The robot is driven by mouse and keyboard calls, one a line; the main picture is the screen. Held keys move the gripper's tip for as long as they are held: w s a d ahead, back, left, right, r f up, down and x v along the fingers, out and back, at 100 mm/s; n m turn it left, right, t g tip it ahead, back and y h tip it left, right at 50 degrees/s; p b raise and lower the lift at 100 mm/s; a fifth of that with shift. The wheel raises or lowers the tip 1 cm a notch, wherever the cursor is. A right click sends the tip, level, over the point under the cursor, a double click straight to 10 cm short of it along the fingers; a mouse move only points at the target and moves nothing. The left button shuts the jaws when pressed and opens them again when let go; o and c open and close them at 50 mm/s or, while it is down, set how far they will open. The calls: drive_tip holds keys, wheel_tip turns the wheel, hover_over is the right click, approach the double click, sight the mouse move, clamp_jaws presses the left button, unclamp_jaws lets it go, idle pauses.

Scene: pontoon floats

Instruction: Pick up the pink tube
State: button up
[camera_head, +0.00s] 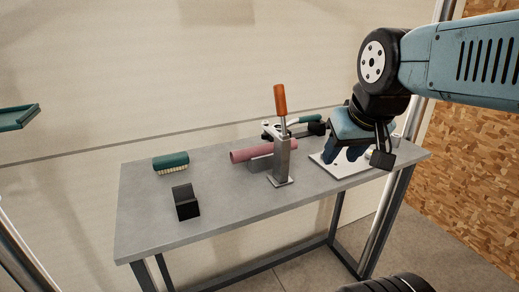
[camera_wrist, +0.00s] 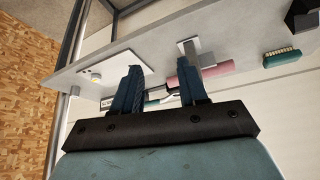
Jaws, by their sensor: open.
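The clamp hides part of the tube in the head view. My gripper (camera_head: 345,156) is open and empty above the right part of the table, over a white plate and to the right of the tube. Its two blue fingers show apart in the wrist view (camera_wrist: 162,90).
A green brush (camera_head: 170,163) and a black block (camera_head: 186,202) stand on the left of the table (camera_head: 232,205). A green-handled tool (camera_head: 303,121) lies behind the clamp. The white plate (camera_head: 345,167) lies at right. The front middle is clear.

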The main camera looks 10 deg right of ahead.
drive_tip(key=shift+o, duration=0.3)
drive_tip(key=shift+o, duration=1.6)
drive_tip(key=shift+w+a+f+n, duration=0.15)
drive_tip(key=shift+w+n, duration=0.15)
drive_tip(key=shift+o, duration=0.9)
drive_tip(key=w+a+f+n+g+h, duration=0.2)
drive_tip(key=w+a+n+h, duration=0.1)
drive_tip(key=w+a+n, duration=0.2)
drive_tip(key=shift+w+f+h, duration=0.25)
drive_tip(key=shift+f+h, duration=0.1)
drive_tip(key=shift+h, duration=0.05)
drive_tip(key=n+t+h, duration=0.4)
drive_tip(key=n+t, duration=0.2)
drive_tip(key=n, duration=0.6)
approach(232, 156)
drive_tip(key=x, duration=0.4)
drive_tip(key=shift+d+f, duration=0.2)
drive_tip(key=shift+f, duration=0.3)
drive_tip(key=shift+r+x, duration=0.15)
drive_tip(key=shift+x, duration=1.35)
drive_tip(key=shift+r+x, duration=0.15)
drive_tip(key=shift+x, duration=1.35)
